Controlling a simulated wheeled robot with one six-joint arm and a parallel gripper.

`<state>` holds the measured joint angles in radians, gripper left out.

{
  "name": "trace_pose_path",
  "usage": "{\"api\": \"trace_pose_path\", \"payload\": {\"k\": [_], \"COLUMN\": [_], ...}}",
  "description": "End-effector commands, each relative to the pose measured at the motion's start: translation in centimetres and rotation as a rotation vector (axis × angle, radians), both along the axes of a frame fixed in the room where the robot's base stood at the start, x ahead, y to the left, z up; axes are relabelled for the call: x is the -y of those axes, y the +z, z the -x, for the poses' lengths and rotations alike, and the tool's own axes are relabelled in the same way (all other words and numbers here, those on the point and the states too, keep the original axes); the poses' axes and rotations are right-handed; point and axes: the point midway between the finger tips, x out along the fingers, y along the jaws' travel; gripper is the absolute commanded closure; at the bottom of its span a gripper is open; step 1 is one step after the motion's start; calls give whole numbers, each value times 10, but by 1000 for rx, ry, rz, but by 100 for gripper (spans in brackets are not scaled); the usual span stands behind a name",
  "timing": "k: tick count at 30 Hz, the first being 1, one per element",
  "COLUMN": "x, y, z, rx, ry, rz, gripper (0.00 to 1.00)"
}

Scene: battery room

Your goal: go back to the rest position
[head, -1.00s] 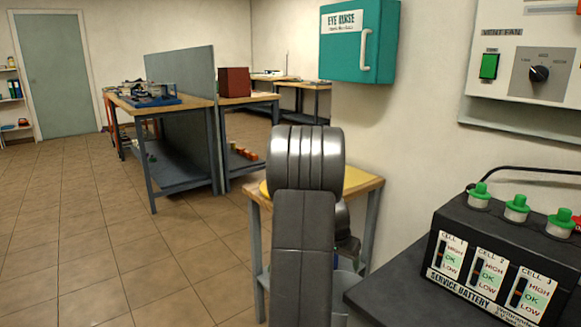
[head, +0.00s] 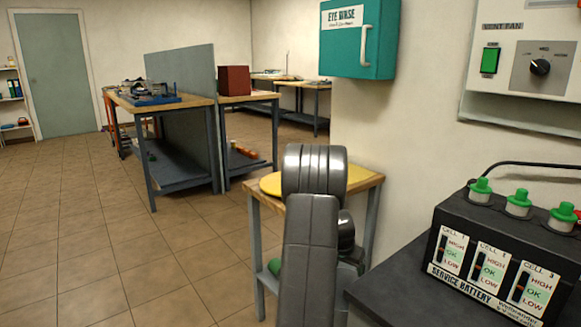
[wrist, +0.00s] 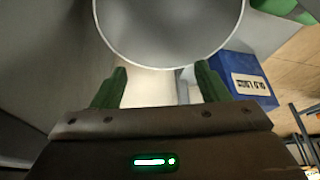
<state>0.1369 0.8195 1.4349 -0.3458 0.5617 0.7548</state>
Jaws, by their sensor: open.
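My gripper (wrist: 159,82) shows in the wrist view with its two green fingers spread apart and nothing between them. Just beyond the fingertips is a pale grey round container (wrist: 170,30) with a white rim; I cannot tell whether the fingers touch it. In the head view my arm rises in the middle and bends over in front of a small wooden table; the gripper itself is hidden there.
A blue labelled box (wrist: 245,82) is right of the fingers. A service battery (head: 490,235) stands close on the right, below a teal eye rinse cabinet (head: 358,40) and fan panel (head: 525,60). The left floor is clear.

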Motion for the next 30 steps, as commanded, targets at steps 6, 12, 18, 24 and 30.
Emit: {"api": "trace_pose_path", "payload": {"k": [6,12,18,24,30], "x": [-3,-16,-28,-41,-52], "y": [37,53,70,86,103], "z": [1,3,6,9,12], "rx": [-3,-4,-6,-8,-7], "ry": [9,51,90,130,168], "rz": [-1,-2,-3,-4,-5], "gripper": [32,32,32,32,32]}}
